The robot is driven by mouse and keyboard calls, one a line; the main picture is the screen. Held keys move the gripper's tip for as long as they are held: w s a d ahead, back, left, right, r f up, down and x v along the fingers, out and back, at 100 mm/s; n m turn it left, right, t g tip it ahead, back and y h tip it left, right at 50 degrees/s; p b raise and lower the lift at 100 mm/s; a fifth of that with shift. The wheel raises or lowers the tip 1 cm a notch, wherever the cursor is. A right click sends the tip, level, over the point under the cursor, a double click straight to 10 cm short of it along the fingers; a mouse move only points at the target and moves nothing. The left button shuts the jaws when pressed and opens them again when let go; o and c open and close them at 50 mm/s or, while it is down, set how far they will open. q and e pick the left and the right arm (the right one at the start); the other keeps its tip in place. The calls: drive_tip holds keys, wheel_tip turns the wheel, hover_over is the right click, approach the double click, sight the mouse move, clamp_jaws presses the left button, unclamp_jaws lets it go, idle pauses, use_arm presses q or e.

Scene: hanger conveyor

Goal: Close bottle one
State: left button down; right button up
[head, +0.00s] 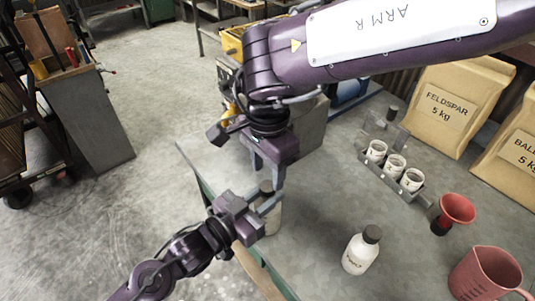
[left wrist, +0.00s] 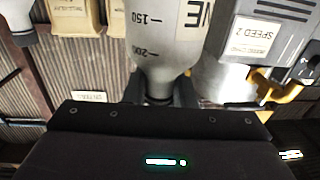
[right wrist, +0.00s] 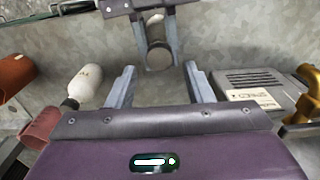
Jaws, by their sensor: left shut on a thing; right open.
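My left gripper (head: 262,203) is shut on the neck of a pale bottle (head: 272,218) near the table's front edge.
A rack with several white jars (head: 395,165) stands behind. A red funnel (head: 457,209) and a red jug (head: 486,274) are at the right. Feldspar (head: 446,105) and another bag stand at the back. A grey machine (right wrist: 255,92) is beside my right gripper. The table middle is clear.

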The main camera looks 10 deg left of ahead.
sight(267, 186)
drive_tip(key=shift+f, duration=1.95)
drive_tip(key=shift+c, duration=0.4)
